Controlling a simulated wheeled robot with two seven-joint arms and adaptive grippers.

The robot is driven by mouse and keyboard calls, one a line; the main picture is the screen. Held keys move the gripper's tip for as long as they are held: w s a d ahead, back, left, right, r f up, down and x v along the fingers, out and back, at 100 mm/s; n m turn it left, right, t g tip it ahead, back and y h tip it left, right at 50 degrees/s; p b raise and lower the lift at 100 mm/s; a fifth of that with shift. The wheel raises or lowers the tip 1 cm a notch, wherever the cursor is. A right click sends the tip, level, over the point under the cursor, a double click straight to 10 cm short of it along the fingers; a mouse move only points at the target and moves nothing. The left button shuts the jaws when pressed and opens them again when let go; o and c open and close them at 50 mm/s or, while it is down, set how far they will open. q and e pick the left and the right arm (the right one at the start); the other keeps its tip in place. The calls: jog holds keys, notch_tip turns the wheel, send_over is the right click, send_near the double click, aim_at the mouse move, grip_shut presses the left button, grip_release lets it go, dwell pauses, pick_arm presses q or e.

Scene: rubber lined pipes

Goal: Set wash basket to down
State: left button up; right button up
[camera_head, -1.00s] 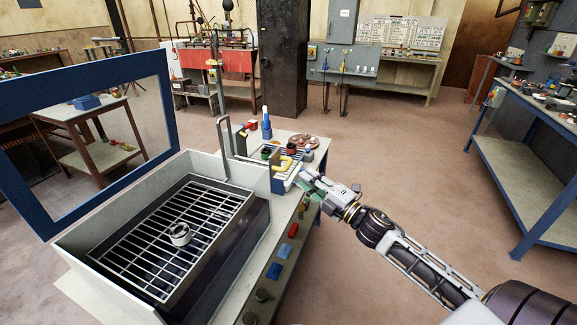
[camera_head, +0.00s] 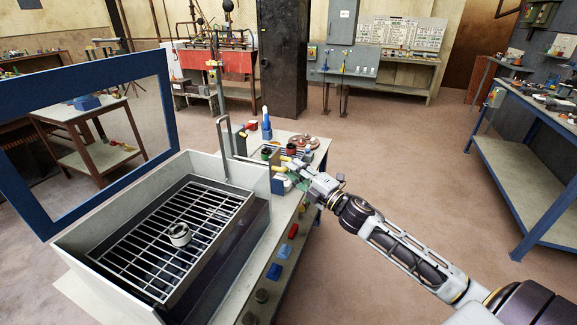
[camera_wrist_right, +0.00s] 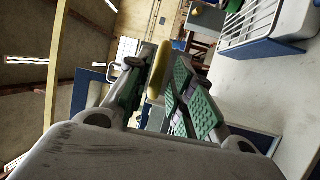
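The wash basket (camera_head: 150,250) is a wire grid tray in the grey wash tank (camera_head: 85,262) at the left of the head view. It sits high in the tank, near the rim, and a small metal ring part (camera_head: 180,234) lies on it. A bent metal rod rises at its back corner. My right gripper (camera_head: 292,174) is at this handle. In the right wrist view the yellow handle (camera_wrist_right: 157,70) shows between the green-padded fingers of my right gripper (camera_wrist_right: 156,88), which are apart. My left gripper is out of view.
The floor to the right is clear.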

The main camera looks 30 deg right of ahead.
jog(key=shift+x, duration=1.65)
jog(key=shift+c, duration=0.4)
grip_shut()
